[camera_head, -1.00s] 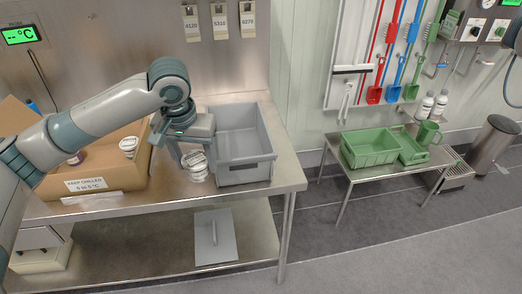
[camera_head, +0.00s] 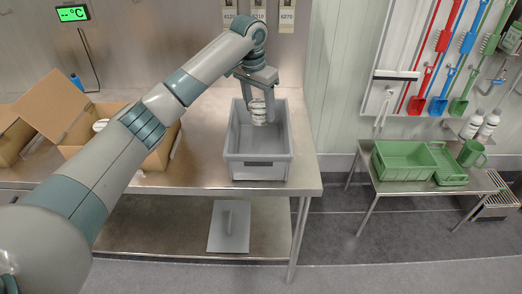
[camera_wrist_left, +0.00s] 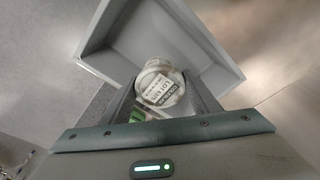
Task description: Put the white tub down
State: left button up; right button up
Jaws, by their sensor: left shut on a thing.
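The white tub (camera_head: 259,112) is held in my left gripper (camera_head: 258,104), over the grey crate on the steel table. In the left wrist view the tub (camera_wrist_left: 162,88) sits between the fingers, its labelled lid facing the camera. My left gripper is shut on it. The grey crate (camera_head: 258,171) is open-topped and stands at the right part of the table. No other item shows inside it. Whether the tub touches the crate floor is hard to tell; it appears at or above rim height. My right gripper is not in view.
A cardboard box (camera_head: 158,155) with a white lidded tub (camera_head: 100,125) stands on the steel table (camera_head: 200,178) left of the crate, partly behind my arm. A green crate (camera_head: 402,162) stands on a separate side table at the right.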

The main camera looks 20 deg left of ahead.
pick_arm(q)
jog(key=f, duration=0.1)
jog(key=w+f, duration=0.1)
jog(key=f+m, duration=0.1)
jog(key=shift+w+a+f, duration=0.25)
jog(key=shift+w+a, duration=0.05)
jog(key=shift+w, duration=0.05)
jog(key=p, duration=0.1)
send_near(261, 148)
jog(key=shift+w+d+f, duration=0.1)
jog(key=shift+w+f, duration=0.25)
jog(key=shift+f, duration=0.05)
jog(key=shift+f+p, duration=0.8)
jog(key=shift+f, duration=1.05)
